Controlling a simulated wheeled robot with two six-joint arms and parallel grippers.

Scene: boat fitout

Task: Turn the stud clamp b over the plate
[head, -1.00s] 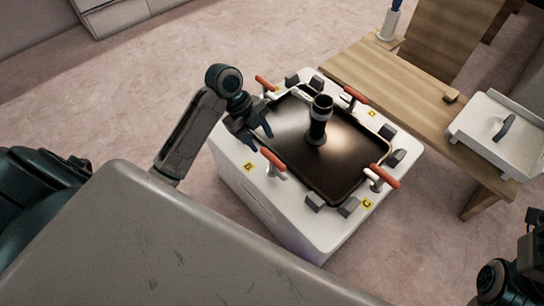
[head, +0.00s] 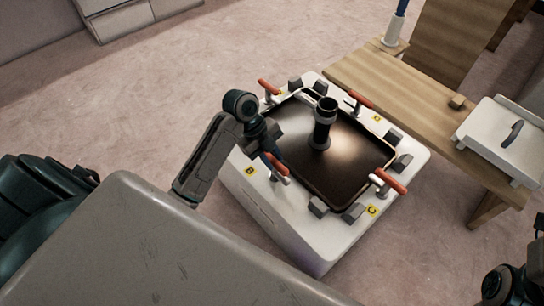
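Stud clamp b (head: 279,166), with a red handle and a pale metal post, stands at the left edge of the dark plate (head: 350,165), beside the yellow B label (head: 250,171). A black upright cylinder stands on the plate. My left gripper (head: 270,156) is down at clamp b, its dark fingers right at the red handle and partly covering it. I cannot tell whether the fingers are closed on the handle. Only dark parts of my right arm show at the lower right edge; its fingers are not seen.
Other red-handled clamps stand around the plate at the back left (head: 269,87), back right (head: 361,100) and front right (head: 390,181). Dark grey blocks line the white box's (head: 300,240) rim. A wooden bench (head: 400,95) with a white tray (head: 500,145) is at right.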

